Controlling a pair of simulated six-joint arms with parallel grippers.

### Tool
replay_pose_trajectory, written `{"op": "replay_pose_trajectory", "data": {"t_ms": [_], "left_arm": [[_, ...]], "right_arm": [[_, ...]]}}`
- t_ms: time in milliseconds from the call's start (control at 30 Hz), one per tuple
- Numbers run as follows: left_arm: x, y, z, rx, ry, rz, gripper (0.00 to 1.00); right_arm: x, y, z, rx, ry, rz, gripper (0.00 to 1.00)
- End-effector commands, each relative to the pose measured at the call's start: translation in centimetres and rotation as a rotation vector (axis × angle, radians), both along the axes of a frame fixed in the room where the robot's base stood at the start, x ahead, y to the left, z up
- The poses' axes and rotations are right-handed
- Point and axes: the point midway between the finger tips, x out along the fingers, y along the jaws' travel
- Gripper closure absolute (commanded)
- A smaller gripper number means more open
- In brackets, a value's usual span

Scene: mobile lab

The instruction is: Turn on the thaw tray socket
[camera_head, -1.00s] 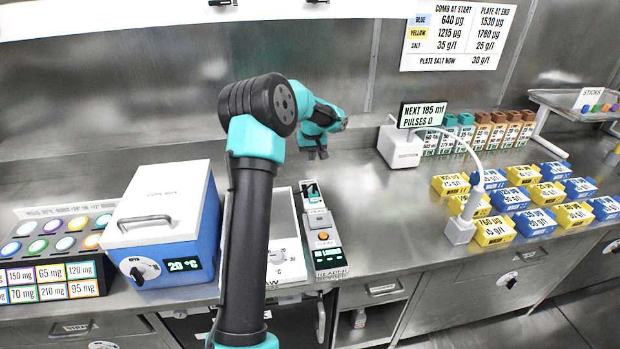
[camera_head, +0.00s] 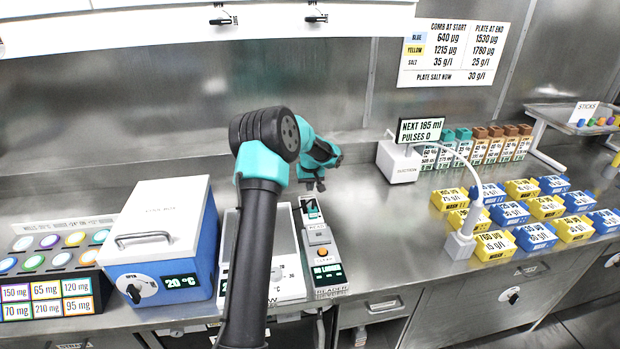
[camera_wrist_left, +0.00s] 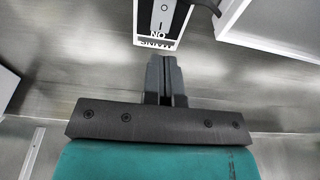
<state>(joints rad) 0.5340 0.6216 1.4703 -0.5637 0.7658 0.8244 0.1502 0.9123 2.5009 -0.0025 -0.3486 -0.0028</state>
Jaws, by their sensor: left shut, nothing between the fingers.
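The thaw tray (camera_head: 288,270) is a white flat unit on the bench, partly hidden behind my left arm. A small white unit with a dark front, apparently this socket (camera_head: 311,208), stands behind the reader in the head view. My left gripper (camera_head: 320,186) is shut and empty, pointing down just behind it. In the wrist view its fingertips (camera_wrist_left: 163,58) are a little below the socket's label. My right gripper is not in view.
The reader (camera_head: 326,270) with an orange button stands right of the thaw tray. A blue-and-white box (camera_head: 165,240) stands at left. A white dispenser (camera_head: 398,163) and several blue and yellow blocks (camera_head: 535,232) are at right.

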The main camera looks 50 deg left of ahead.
Motion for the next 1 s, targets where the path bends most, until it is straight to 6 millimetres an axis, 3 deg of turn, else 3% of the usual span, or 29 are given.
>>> {"op": "replay_pose_trajectory", "data": {"t_ms": [200, 400, 867, 1000], "left_arm": [[0.4, 0.6, -3.8, -0.001, 0.001, 0.0, 1.0], [0.6, 1.0, -5.9, 0.0, 0.0, 0.0, 1.0], [0.6, 1.1, -6.4, -0.001, 0.0, 0.001, 1.0], [-0.4, 2.1, -6.6, -0.015, 0.011, 0.019, 1.0]], "right_arm": [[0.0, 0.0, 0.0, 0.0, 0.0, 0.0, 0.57], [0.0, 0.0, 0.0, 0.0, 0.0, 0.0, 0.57], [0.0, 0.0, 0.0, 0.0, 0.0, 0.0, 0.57], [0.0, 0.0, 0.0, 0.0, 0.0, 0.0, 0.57]]}}
